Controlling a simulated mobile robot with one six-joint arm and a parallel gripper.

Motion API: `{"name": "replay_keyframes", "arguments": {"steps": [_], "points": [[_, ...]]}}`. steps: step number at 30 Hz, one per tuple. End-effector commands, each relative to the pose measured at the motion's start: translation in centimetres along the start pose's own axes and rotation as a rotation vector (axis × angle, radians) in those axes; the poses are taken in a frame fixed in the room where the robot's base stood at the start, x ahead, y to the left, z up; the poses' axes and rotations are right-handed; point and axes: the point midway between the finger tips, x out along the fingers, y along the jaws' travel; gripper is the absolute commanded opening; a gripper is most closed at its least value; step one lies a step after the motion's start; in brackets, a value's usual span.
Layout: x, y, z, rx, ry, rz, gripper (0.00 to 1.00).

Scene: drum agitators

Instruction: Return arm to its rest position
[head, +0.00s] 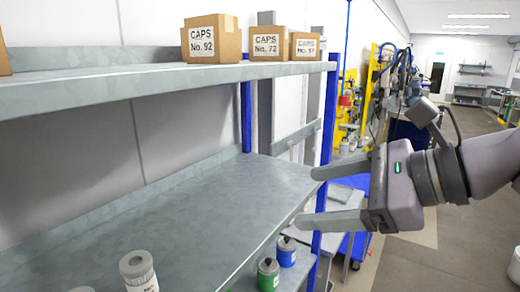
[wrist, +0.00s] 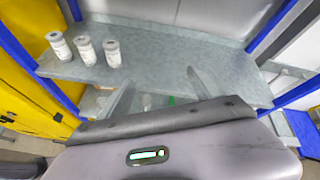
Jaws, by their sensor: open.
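My gripper (head: 318,197) is open and empty. In the head view its two fingers point left, at the right end of the grey middle shelf (head: 200,195). My arm reaches in from the right edge. In the wrist view my gripper (wrist: 160,90) shows its two spread fingers over the front part of the same shelf (wrist: 165,55), with nothing between them. Whether the fingers touch the shelf, I cannot tell.
Boxes marked CAPS (head: 212,40) stand on the upper shelf (head: 150,80). White canisters (wrist: 85,50) stand on the middle shelf. A green canister (head: 268,274) and a blue canister (head: 287,251) stand lower down. Blue posts (head: 327,130) flank the shelves. Open floor (head: 440,250) lies to the right.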

Motion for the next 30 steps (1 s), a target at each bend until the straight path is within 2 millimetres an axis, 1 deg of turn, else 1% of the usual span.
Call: {"name": "replay_keyframes", "arguments": {"steps": [1, 2, 3, 5, 6, 8, 9, 11, 12, 15, 17, 19, 30], "points": [[2.2, 2.6, -3.3, -0.064, 0.047, 0.023, 0.75], [3.2, 4.2, -5.0, -0.115, 0.084, 0.038, 0.75], [4.7, 6.4, -7.6, -0.196, 0.138, 0.065, 0.75], [7.0, 10.2, -12.3, -0.346, 0.227, 0.116, 0.75], [8.4, 12.9, -15.7, -0.460, 0.287, 0.156, 0.75], [10.2, 16.7, -20.9, -0.650, 0.373, 0.223, 0.75], [11.2, 18.9, -24.1, -0.780, 0.423, 0.268, 0.75], [12.3, 21.8, -28.5, -0.973, 0.487, 0.335, 0.75], [12.9, 23.3, -31.1, -1.092, 0.521, 0.376, 0.75], [13.8, 25.8, -35.6, -1.337, 0.579, 0.456, 0.75], [14.0, 26.5, -37.0, -1.431, 0.597, 0.487, 0.75], [14.0, 26.7, -37.6, -1.487, 0.608, 0.504, 0.75], [14.0, 26.7, -37.6, -1.498, 0.610, 0.508, 0.75]]}}
